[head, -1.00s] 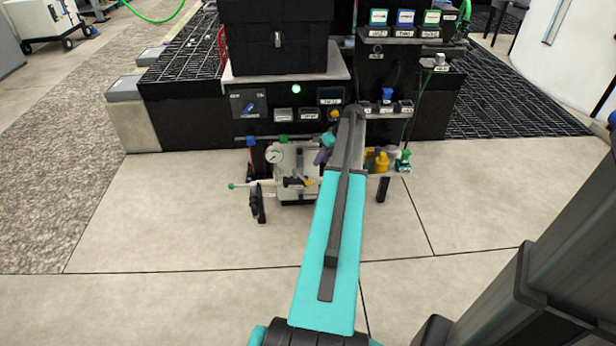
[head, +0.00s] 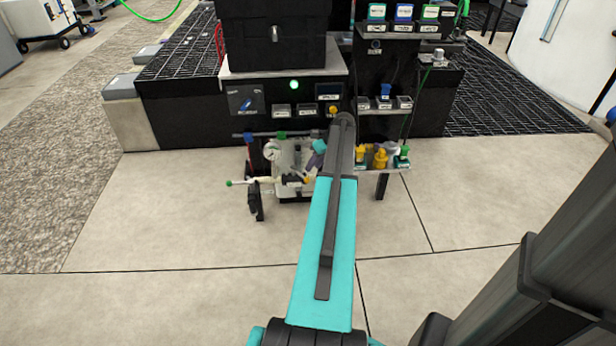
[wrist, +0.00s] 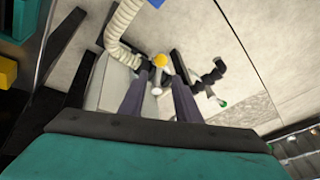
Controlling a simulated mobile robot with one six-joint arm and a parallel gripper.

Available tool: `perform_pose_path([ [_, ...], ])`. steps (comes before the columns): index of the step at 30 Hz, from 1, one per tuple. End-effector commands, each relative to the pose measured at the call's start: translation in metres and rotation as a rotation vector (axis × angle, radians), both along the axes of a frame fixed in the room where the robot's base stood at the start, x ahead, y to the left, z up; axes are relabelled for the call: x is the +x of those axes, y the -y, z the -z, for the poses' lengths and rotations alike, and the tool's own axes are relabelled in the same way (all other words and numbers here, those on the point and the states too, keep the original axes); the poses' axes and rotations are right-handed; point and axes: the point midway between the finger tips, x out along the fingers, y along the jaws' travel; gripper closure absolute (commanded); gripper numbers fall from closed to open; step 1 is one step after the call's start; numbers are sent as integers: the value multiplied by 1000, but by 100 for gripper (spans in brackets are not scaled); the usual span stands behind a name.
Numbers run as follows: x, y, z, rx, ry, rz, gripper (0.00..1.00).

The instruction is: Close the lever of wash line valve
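The pipework with valves stands low at the front of the black station, with a pale plate (head: 290,160) and a round gauge (head: 271,150). A pale rod with a green tip (head: 229,183) sticks out to its left. I cannot read which valve is the wash line valve. My gripper (head: 308,172) is close over the pipework, partly hidden by my arm. In the wrist view, my gripper (wrist: 158,106) has its two dark purple fingers apart. A yellow cap (wrist: 160,61) and a white rounded end (wrist: 157,90) show between them; contact cannot be told.
A white ribbed hose (wrist: 122,30) runs close beside the fingers. A black fitting with a green tip (wrist: 222,103) lies to their right. Yellow fittings (head: 380,158) and a green-capped one (head: 402,158) sit on a shelf to the right. The floor in front is clear.

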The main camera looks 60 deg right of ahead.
Motion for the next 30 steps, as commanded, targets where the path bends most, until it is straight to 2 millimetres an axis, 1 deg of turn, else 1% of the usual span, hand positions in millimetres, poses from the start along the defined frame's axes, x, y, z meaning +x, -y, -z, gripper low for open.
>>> perform_pose_path([
  [1, 3, 1, 9, 0, 0, 1, 70],
  [9, 20, -1, 44, 0, 0, 0, 70],
  [15, 28, -2, 62, 0, 0, 0, 70],
  [21, 32, -2, 69, -1, 0, 1, 70],
  [29, 32, -3, 69, -1, 0, 1, 70],
  [30, 32, -3, 69, -1, 0, 1, 75],
])
